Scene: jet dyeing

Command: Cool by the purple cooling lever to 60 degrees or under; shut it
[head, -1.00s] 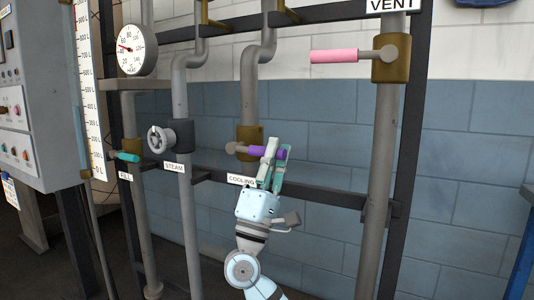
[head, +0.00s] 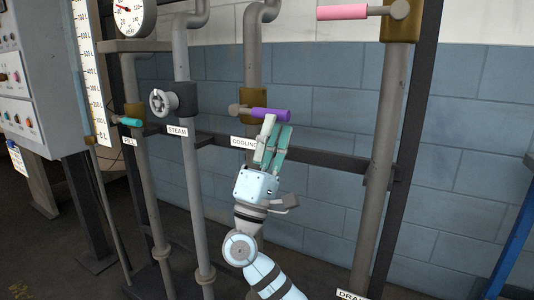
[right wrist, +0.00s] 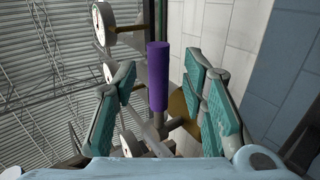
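The purple cooling lever (head: 270,114) sticks out level to the right from its brass valve, crosswise to the upright pipe, above the COOLING label (head: 244,142). My right gripper (head: 279,124) is just below the lever in the head view, fingers pointing up. In the right wrist view the fingers are apart and empty, with the purple lever (right wrist: 158,75) showing in the gap between them, beyond the tips. The round gauge (head: 132,14) is cut by the top edge; its red needle shows partly, and I cannot read it exactly. My left gripper is not in view.
The grey steam handwheel (head: 162,102) and teal fill lever (head: 130,122) are to the left. A dark horizontal rail (head: 330,158) runs behind my gripper. A control cabinet (head: 25,80) stands at far left.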

